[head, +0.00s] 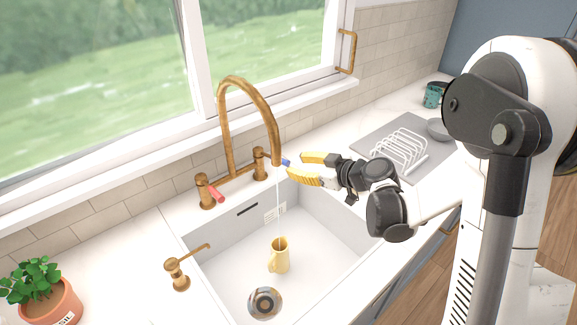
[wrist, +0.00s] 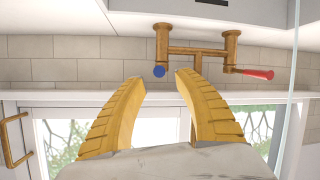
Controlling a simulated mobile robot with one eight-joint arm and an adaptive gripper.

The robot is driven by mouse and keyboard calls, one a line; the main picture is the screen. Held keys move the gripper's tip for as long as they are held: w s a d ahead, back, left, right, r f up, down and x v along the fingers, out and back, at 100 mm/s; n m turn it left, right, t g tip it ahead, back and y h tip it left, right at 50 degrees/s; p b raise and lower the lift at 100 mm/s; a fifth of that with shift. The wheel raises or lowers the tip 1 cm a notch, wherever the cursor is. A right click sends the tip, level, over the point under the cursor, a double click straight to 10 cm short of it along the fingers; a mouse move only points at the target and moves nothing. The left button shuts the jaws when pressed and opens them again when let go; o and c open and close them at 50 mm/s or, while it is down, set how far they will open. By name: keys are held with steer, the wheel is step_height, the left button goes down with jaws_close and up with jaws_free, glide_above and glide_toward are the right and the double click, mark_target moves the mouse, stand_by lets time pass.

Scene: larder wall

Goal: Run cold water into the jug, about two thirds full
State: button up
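The yellow jug (head: 282,258) stands upright in the sink, below the brass spout (head: 276,150). A thin pale stream (head: 278,205) runs from the spout down to the jug; the water level inside cannot be made out. The blue-tipped tap lever (head: 286,162) sits right of the spout's base; in the wrist view the blue tip (wrist: 159,71) is seen end-on. The red-tipped lever (head: 216,193) is on the left tap. My gripper (head: 294,165) is open, its yellow fingertips beside the blue tip. In the wrist view the tip shows between the fingertips (wrist: 159,77); contact cannot be told.
The white sink (head: 225,285) has a drain (head: 265,302) near the jug. A brass soap dispenser (head: 179,272) and a potted plant (head: 45,300) stand left. A dish rack (head: 398,148), grey bowl (head: 438,129) and teal mug (head: 432,96) are on the right. The window is behind the tap.

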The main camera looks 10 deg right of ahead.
mark_target(290, 163)
steer(key=b+x, duration=0.1)
steer(key=x, duration=0.4)
jaws_close()
steer(key=shift+s+a+m+t+h+b, duration=0.5)
steer(key=shift+s+a+m+t+h, duration=0.3)
steer(key=shift+m+h, duration=0.3)
steer(key=shift+w+a, duration=0.1)
jaws_free()
